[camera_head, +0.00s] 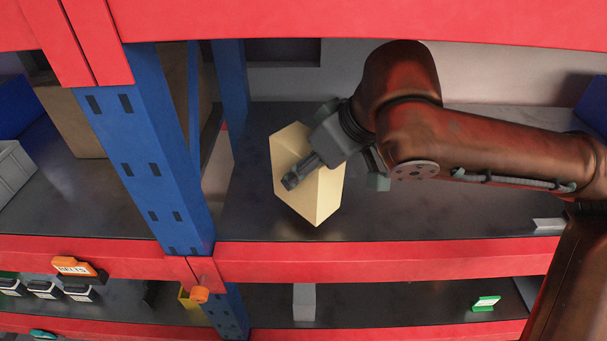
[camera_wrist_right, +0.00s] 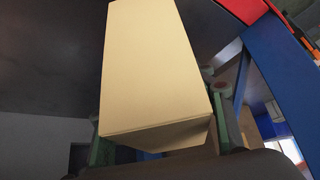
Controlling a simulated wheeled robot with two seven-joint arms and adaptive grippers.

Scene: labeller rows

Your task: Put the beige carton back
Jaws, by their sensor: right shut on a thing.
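The beige carton (camera_head: 318,190) is at the dark upper shelf (camera_head: 420,220), to the right of the blue upright, in the head view. My right gripper (camera_head: 305,170) is shut on it, with one finger across its near face. The carton is tilted in the picture; I cannot tell whether its bottom touches the shelf. In the right wrist view the carton (camera_wrist_right: 155,70) fills the middle, between the two green-padded fingers (camera_wrist_right: 160,130). My left gripper is not in view.
A blue upright (camera_head: 140,150) stands left of the carton. A red beam (camera_head: 400,262) edges the shelf, with another red beam (camera_head: 360,20) above. An orange sign (camera_head: 75,266) and a grey block (camera_head: 304,302) are lower down. The shelf right of the carton is mostly clear.

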